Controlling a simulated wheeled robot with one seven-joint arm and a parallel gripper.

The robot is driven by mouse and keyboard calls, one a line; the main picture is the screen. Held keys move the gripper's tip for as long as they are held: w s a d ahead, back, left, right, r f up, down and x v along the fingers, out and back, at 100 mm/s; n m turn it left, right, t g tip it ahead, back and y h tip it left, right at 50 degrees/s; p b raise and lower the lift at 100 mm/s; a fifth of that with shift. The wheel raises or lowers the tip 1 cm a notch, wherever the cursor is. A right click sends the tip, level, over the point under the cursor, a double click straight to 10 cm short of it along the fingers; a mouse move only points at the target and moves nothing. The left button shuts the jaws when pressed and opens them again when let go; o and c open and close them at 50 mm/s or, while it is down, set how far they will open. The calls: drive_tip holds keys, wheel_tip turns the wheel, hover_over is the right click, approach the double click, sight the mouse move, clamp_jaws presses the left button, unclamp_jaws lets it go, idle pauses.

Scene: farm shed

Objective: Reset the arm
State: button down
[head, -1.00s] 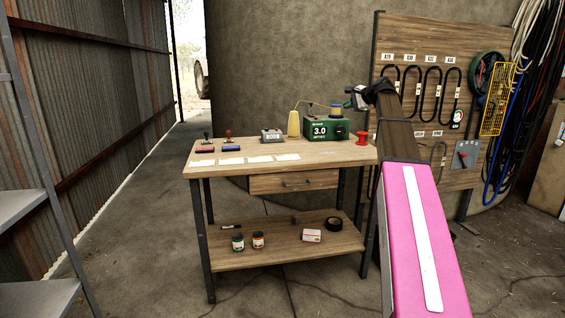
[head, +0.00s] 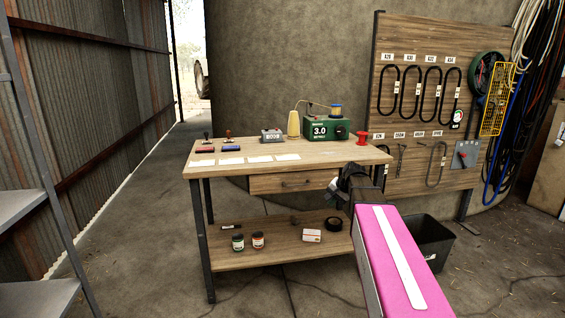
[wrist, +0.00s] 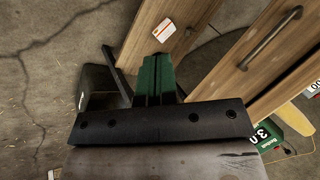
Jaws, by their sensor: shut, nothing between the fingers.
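My arm, pink with a white stripe, rises from the lower right of the head view. Its dark end stands in front of the right end of the workbench (head: 300,162). My gripper (head: 345,182) shows there small and dark. In the wrist view, my gripper's green fingers (wrist: 155,75) are together with nothing between them. They are over the floor beside the bench's lower shelf. A small white and orange box (wrist: 164,30) on that shelf shows just beyond the fingertips.
A black bin (head: 430,242) stands on the floor right of the bench. The green device marked 3.0 (head: 325,128), stamps, cards and a red spool (head: 361,138) are on the benchtop. A tool board (head: 420,100) stands behind.

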drive_tip(key=s+a+f+n+g+h, duration=0.2)
drive_tip(key=s+f+n+g+h, duration=0.2)
drive_tip(key=s+f, duration=1.5)
drive_tip(key=s+n, duration=0.2)
drive_tip(key=s, duration=0.2)
drive_tip(key=shift+s+n, duration=0.15)
drive_tip(key=shift+n, duration=0.15)
drive_tip(key=shift+f, duration=0.1)
